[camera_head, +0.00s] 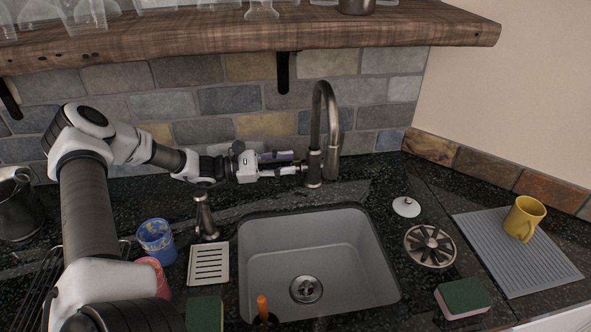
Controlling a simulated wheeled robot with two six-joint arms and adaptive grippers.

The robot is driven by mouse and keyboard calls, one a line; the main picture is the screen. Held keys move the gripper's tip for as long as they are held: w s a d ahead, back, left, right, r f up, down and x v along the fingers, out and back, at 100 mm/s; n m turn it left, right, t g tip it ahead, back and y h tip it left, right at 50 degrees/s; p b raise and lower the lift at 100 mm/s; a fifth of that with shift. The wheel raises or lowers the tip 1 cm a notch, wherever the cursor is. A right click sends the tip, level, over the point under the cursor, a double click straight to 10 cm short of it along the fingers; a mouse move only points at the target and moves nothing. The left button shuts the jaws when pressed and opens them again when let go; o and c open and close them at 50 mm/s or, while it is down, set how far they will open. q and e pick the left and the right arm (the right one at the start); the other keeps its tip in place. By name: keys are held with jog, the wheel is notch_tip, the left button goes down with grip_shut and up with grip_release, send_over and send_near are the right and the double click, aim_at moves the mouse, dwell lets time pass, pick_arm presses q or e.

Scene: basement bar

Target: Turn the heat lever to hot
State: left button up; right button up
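The tall metal faucet (314,165) stands upright behind the sink (262,246), with its spout arching up in front of the tiled wall. My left gripper (300,163) reaches in from the left and points at the left side of the faucet body. Its two fingers are apart, one above the other, with a gap between them. The fingertips are close beside the faucet; I cannot tell whether they touch it. The heat lever cannot be made out clearly; the fingers may cover it. My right gripper is not in view.
A wooden shelf (230,35) with glasses hangs above. Around the sink are a soap dispenser (206,218), a blue cup (156,240), a white slotted dish (209,264), a sponge (462,297), a round metal drain piece (430,246) and a yellow mug (523,217) on a grey mat (490,250).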

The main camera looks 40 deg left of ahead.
pick_arm(q)
jog(key=x, duration=0.2)
jog(key=shift+w+d+f, duration=0.1)
jog(key=shift+w+d, duration=0.1)
jog(key=shift+d, duration=0.15)
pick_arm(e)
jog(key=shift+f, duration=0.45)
pick_arm(q)
grip_shut()
